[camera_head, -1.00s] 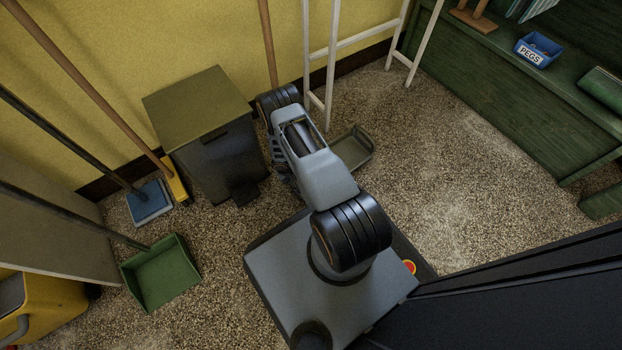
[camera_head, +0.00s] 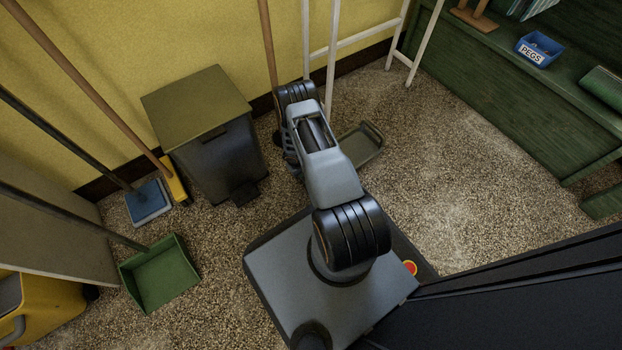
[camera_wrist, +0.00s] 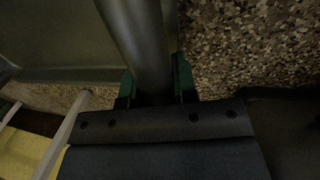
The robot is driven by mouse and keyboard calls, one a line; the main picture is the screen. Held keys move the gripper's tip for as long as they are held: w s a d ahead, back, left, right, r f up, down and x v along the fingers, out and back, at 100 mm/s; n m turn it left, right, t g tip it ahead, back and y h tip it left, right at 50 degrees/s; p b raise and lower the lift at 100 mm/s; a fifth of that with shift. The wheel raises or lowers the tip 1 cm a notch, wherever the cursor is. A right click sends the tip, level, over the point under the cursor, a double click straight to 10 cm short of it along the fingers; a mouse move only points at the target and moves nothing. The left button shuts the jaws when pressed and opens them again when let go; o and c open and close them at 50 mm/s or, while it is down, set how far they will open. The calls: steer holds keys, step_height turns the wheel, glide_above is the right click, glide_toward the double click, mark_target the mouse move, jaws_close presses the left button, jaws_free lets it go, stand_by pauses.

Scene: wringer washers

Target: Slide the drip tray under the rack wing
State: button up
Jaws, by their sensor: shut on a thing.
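The drip tray (camera_head: 366,147) is a shallow grey-green tray on the speckled floor, partly hidden behind my arm in the head view. Its far end has a raised handle-like rim. In the wrist view the tray (camera_wrist: 55,45) fills the upper left. My gripper (camera_wrist: 154,84) is shut on the tray's grey bar-like edge, with a green fingertip on each side. The head view hides the gripper behind my arm. The white rack (camera_head: 333,62) stands against the yellow wall. The tray lies on the near side of its legs. A pale rack bar (camera_wrist: 66,132) shows in the wrist view.
A dark pedal bin (camera_head: 218,160) with an olive lid stands left of my arm. A green dustpan (camera_head: 160,273) and a blue broom head (camera_head: 148,202) lie further left. A green bench (camera_head: 510,105) bounds the right. The floor (camera_head: 460,190) right of the tray is clear.

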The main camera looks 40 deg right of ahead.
steer(key=shift+d, duration=14.6)
steer(key=o, duration=0.9)
steer(key=shift+r, duration=0.1)
steer(key=shift+w+r+p, duration=0.1)
steer(key=shift+r+p, duration=2.35)
steer(key=shift+r, duration=0.5)
